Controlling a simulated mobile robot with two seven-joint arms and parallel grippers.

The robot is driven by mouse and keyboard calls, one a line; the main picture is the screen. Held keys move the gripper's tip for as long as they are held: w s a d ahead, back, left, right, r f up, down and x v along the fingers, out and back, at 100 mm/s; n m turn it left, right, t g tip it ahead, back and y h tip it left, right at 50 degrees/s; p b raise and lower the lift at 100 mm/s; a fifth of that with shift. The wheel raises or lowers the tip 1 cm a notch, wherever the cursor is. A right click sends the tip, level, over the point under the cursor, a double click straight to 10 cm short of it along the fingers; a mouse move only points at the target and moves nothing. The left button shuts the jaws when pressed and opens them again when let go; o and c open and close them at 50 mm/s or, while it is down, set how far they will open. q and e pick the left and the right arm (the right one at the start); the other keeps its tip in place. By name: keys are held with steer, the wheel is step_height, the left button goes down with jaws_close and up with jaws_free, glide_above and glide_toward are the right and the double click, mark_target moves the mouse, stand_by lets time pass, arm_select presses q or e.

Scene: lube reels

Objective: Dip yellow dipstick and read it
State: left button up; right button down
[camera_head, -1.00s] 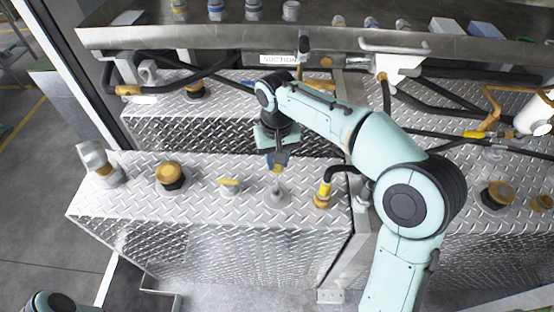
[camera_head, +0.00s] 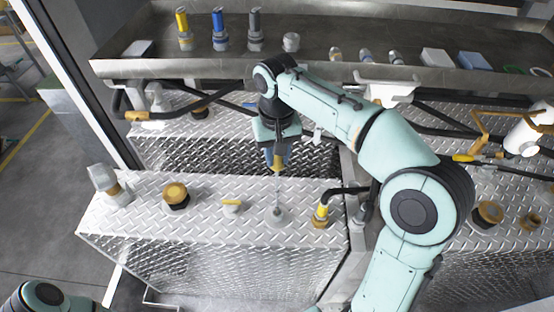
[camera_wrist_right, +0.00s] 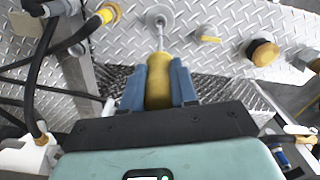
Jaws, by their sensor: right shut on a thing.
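The yellow dipstick has a thick yellow handle (camera_wrist_right: 158,82) and a thin metal rod. My right gripper (camera_head: 277,160) is shut on the handle above the near diamond-plate tank. The rod points down to a grey round port (camera_head: 277,216) on the tank top and lines up with it. I cannot tell whether the tip is still inside the port. In the right wrist view my blue fingers (camera_wrist_right: 158,88) press the handle from both sides, and the grey port (camera_wrist_right: 159,18) lies straight ahead. My left gripper is out of view.
The tank top (camera_head: 150,225) also carries a brown-gold cap (camera_head: 176,195), a small yellow handle (camera_head: 231,204), a clear-topped fitting (camera_head: 104,180) and a yellow hose fitting (camera_head: 321,213). A metal shelf (camera_head: 310,75) with bottles and boxes runs behind my right arm.

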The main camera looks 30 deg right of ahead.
steer(key=shift+s+r, duration=0.1)
steer(key=shift+r, duration=2.95)
steer(key=shift+f, duration=0.15)
